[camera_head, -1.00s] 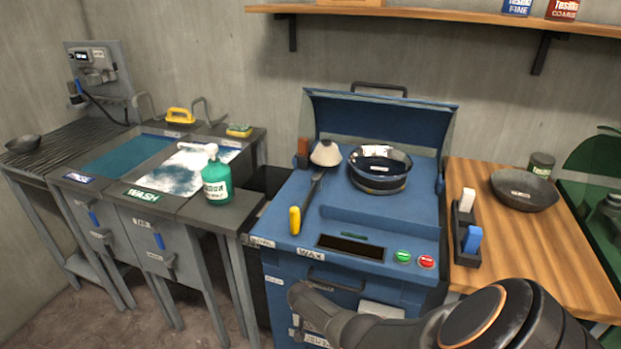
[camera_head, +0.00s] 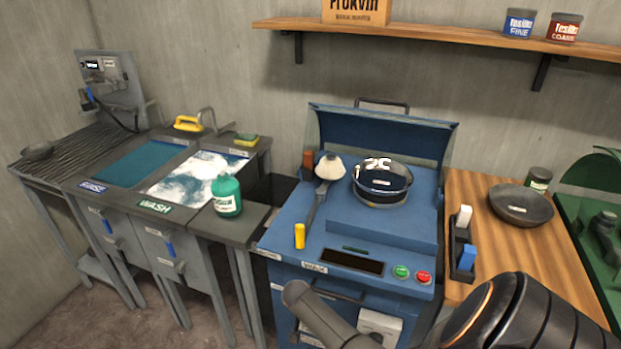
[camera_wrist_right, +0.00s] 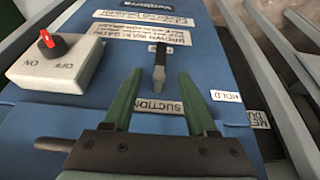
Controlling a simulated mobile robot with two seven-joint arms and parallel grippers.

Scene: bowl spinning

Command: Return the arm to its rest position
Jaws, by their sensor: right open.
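My right arm (camera_head: 490,318) comes in at the bottom right of the head view, low in front of the blue wax machine (camera_head: 345,262). Its gripper is hidden in the head view. In the right wrist view my right gripper (camera_wrist_right: 160,85) is open and empty, its two green fingers apart. It faces the machine's blue front panel, with a small dark lever (camera_wrist_right: 159,62) and a "SUCTION" label (camera_wrist_right: 160,106) showing between the fingers. I cannot tell whether the fingers touch the panel. My left gripper is not in view.
A bowl (camera_head: 382,182) sits on the machine beside a yellow-handled brush (camera_head: 300,236). A wooden table (camera_head: 525,255) holds a dark pan (camera_head: 520,205). The sink bench (camera_head: 150,208) stands left.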

